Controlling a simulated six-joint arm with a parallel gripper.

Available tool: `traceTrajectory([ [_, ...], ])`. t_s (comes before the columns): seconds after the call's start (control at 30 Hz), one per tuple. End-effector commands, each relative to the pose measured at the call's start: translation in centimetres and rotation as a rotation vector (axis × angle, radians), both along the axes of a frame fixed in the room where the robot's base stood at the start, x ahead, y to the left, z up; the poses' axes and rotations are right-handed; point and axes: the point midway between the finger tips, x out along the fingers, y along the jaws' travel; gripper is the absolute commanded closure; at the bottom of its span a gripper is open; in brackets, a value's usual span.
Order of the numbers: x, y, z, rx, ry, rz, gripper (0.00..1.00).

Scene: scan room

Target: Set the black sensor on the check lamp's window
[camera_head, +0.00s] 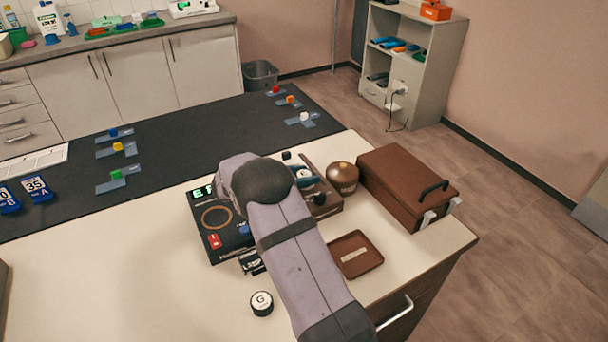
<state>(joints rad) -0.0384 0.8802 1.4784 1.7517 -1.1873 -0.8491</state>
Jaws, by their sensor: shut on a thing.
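A black instrument box (225,245) stands left of my arm on the pale bench. It has a green lit display (203,191), a copper-coloured ring on its top, a red switch and a blue knob. I cannot tell whether this is the check lamp. My arm crosses the middle of the view and covers the box's right side. My gripper and anything in it are hidden behind the arm. A small black piece (287,155) shows beyond the arm; I cannot tell whether it is the black sensor.
A brown device (331,200) with a black knob, a brown round pot (342,178), a brown case (408,186) and a brown tray (356,254) stand right of my arm. A round piece marked G (262,303) lies in front. The bench's front left is clear.

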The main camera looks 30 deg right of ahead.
Motion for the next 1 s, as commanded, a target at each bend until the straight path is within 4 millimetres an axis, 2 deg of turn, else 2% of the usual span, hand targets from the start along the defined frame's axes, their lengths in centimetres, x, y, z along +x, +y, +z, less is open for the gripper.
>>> traceTrajectory([
  [0.23, 0.0, 0.0, -0.2, -0.001, 0.0, 0.0, 0.86],
  [0.27, 0.0, 0.0, -0.2, 0.0, -0.001, 0.0, 0.55],
  [0.3, 0.0, 0.0, -0.2, 0.0, -0.001, 0.0, 0.45],
  [0.33, 0.0, 0.0, -0.2, -0.001, 0.0, 0.0, 0.43],
  [0.83, 0.2, 0.1, 0.3, -0.001, -0.004, 0.005, 0.43],
  [1.0, -0.1, 1.6, 0.8, -0.001, -0.004, 0.005, 0.43],
])
